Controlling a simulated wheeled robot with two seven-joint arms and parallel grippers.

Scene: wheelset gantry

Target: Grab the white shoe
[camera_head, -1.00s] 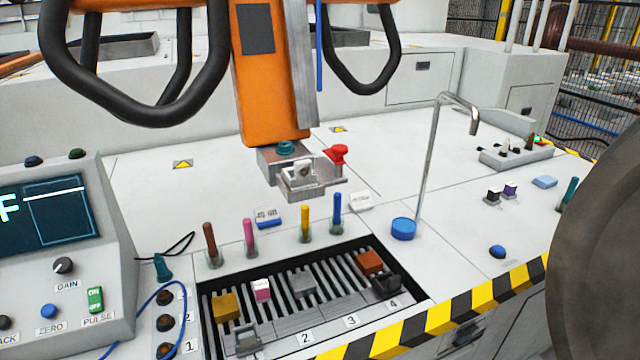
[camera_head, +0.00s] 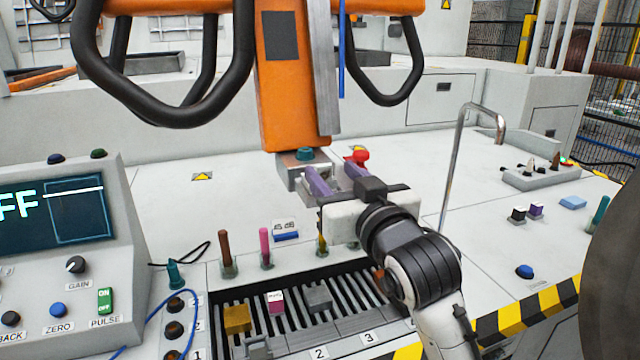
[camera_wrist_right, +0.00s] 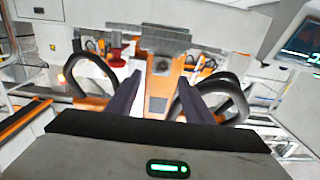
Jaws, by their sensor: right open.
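A grey metal holder (camera_head: 290,170) hangs at the foot of the orange column, with a red knob (camera_head: 357,156) at its right. The small white piece seen in this holder earlier, which looks like the white shoe, is now hidden behind my right gripper. My right gripper (camera_head: 332,176) reaches the holder with its two purple fingers apart. In the right wrist view the open fingers (camera_wrist_right: 160,82) point at the column, and the metal holder (camera_wrist_right: 165,40) shows beyond them. I cannot tell whether the shoe is between the fingers. My left gripper is not in view.
A slotted tray (camera_head: 290,347) holds several blocks, including a yellow block (camera_head: 237,318) and a pink-and-white block (camera_head: 276,302). Coloured pens stand behind it. A bent metal pipe (camera_head: 456,150) rises to the right. The control box (camera_head: 60,260) is at the left.

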